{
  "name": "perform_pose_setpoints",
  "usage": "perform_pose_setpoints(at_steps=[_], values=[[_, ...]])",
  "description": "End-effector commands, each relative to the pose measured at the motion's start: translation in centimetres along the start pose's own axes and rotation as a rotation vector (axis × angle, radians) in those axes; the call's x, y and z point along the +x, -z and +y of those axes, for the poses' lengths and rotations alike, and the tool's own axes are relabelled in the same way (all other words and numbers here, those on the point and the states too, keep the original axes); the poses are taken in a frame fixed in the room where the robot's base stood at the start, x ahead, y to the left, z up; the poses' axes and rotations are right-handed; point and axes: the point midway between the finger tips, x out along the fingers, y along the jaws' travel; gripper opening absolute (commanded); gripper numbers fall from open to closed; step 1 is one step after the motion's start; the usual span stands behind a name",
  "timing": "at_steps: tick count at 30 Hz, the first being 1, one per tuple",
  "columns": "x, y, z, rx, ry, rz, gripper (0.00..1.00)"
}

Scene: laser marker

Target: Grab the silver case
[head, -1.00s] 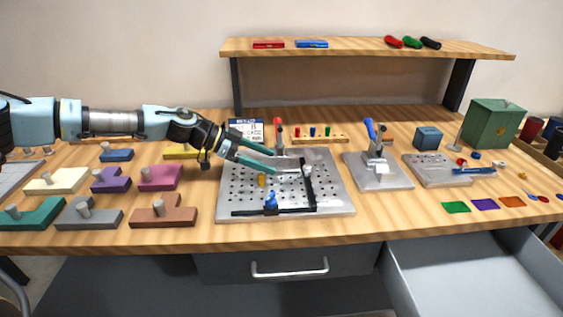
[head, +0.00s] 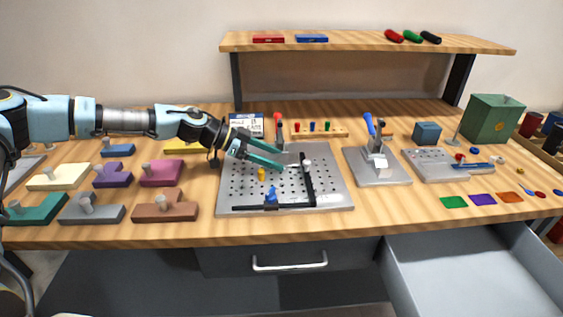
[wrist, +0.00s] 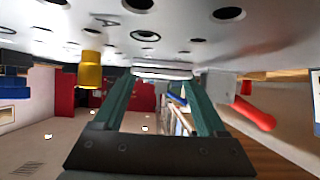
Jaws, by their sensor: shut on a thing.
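My gripper (head: 283,160) reaches in from the left, low over the perforated metal plate (head: 228,205). Its two green fingers are shut on the silver case (wrist: 163,72), a flat, pale metallic piece spanning the fingertips in the wrist view. In the head view the case is too small and too close in colour to the plate to make out clearly. The wrist view (wrist: 160,110) shows the plate's holes just beyond the case. I cannot tell whether the case still touches the plate.
A yellow peg (head: 261,174), a blue piece (head: 271,195) and a black L-shaped bar (head: 308,185) stand on the plate. A red-handled clamp (head: 278,125) is behind the fingers. A blue-handled press (head: 375,155) stands right. An open drawer (head: 470,270) is at front right.

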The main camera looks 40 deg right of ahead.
Motion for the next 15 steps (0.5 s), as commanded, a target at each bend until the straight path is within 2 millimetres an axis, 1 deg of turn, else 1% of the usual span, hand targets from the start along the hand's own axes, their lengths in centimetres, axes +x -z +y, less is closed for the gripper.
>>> perform_pose_setpoints(at_steps=[1,3,11,15], values=[[-0.01,0.03,0.00,0.000,0.000,0.000,0.25],[-0.01,0.03,0.00,0.000,0.000,0.000,0.17],[-0.06,0.11,-0.02,0.001,0.000,0.000,0.17],[-0.38,0.65,-0.04,0.001,0.001,0.000,0.17]])
